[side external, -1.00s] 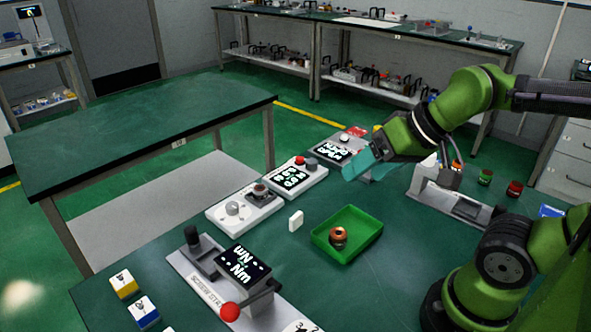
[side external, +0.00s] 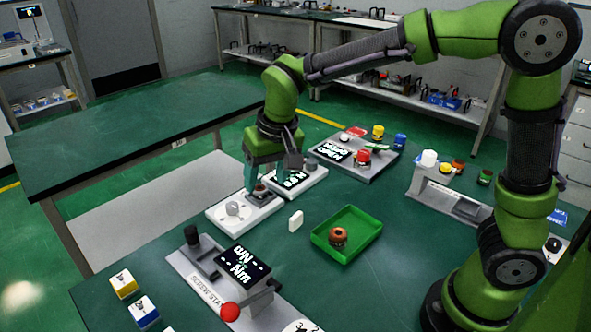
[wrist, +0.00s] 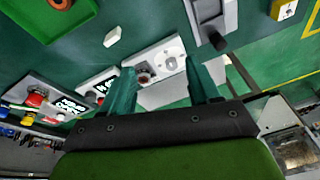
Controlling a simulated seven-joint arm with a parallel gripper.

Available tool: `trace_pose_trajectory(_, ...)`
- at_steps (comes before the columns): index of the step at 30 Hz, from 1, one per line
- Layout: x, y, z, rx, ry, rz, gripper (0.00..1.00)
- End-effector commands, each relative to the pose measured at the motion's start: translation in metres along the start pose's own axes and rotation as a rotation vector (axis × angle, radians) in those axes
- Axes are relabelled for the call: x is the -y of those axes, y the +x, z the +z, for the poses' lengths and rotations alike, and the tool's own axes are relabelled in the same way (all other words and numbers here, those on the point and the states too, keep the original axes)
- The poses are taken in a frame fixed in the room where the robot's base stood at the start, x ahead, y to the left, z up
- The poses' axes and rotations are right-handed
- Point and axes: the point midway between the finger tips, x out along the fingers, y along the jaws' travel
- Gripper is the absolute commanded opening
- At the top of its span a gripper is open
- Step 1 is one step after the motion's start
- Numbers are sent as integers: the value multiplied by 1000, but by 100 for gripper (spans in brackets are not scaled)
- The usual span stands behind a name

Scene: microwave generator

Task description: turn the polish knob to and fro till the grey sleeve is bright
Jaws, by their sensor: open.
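A white station (side external: 222,222) stands on the green table. A pale grey round knob (side external: 232,208), seemingly the polish knob, is on its left part. It also shows in the wrist view (wrist: 170,64). A dark seat on its right part holds a small round piece (side external: 261,188), likely the grey sleeve. That piece shows in the wrist view too (wrist: 144,78), but its finish is too small to judge. My gripper (side external: 265,183) is open, pointing down over the seat end, fingers apart. In the wrist view, the knob and seat show between the teal fingers (wrist: 165,85). I cannot tell whether they touch anything.
A second white unit (side external: 312,182) with a screen stands close behind. A small white block (side external: 296,220) and a green tray (side external: 348,248) holding an orange-brown ring piece (side external: 338,235) lie to the right. A screw station (side external: 215,285) is in front.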

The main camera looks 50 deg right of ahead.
Motion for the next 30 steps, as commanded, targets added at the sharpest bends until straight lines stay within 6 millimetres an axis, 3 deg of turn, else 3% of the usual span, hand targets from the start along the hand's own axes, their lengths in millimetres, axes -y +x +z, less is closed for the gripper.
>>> trace_pose_trajectory(3,30,31,-27,-22,32,96,61)
trace_pose_trajectory(6,47,45,-49,-73,86,157,61)
trace_pose_trajectory(8,52,45,-63,-110,133,178,61)
trace_pose_trajectory(11,54,30,-82,-168,223,180,61)
trace_pose_trajectory(16,50,38,-80,-165,273,187,61)
trace_pose_trajectory(20,45,56,-82,-162,273,189,61)
trace_pose_trajectory(30,30,129,-92,-162,271,188,61)
